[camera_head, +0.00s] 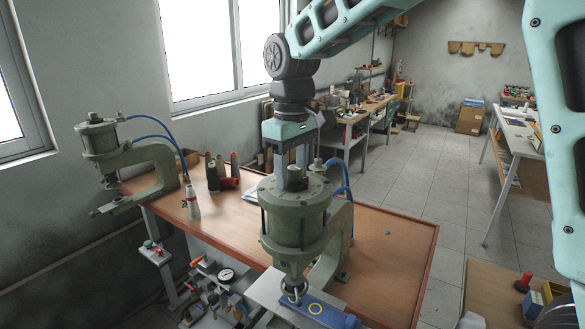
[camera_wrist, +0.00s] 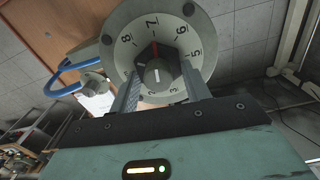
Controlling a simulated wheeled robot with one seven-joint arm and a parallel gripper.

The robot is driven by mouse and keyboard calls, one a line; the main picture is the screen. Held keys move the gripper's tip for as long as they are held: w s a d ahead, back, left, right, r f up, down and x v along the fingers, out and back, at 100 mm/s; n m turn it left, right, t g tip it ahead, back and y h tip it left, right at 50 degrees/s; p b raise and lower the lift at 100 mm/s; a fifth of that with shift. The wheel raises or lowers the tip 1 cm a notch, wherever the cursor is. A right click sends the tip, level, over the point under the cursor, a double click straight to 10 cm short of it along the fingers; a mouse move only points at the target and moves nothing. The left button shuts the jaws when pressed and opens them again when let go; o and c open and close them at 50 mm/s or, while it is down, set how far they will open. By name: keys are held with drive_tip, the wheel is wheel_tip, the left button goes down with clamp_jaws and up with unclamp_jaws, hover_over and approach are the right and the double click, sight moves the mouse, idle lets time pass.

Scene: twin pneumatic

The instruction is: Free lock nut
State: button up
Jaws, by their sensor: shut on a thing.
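The nearer green pneumatic press (camera_head: 297,220) stands at the front of the wooden bench, with my gripper (camera_head: 291,178) pointing down onto its top. In the wrist view, a round pale dial (camera_wrist: 203,32) with numbers and a red line near the 7 tops this press. A dark hexagonal lock nut (camera_wrist: 150,58) with a white mark sits at the dial's middle. The fingers hide part of the dial. A second similar press (camera_head: 97,142) stands at the far left, apart from my gripper.
Blue hoses (camera_head: 338,166) curve beside the press top. A blue fixture (camera_head: 318,312) lies under its ram.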

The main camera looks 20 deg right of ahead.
drive_tip(key=shift+r+n, duration=0.1)
drive_tip(key=shift+n, duration=0.5)
drive_tip(key=o, duration=1)
wheel_tip(320, 180, up, 17)
drive_tip(key=b, duration=0.2)
drive_tip(key=shift+r+b, duration=0.15)
drive_tip(key=shift+b, duration=0.2)
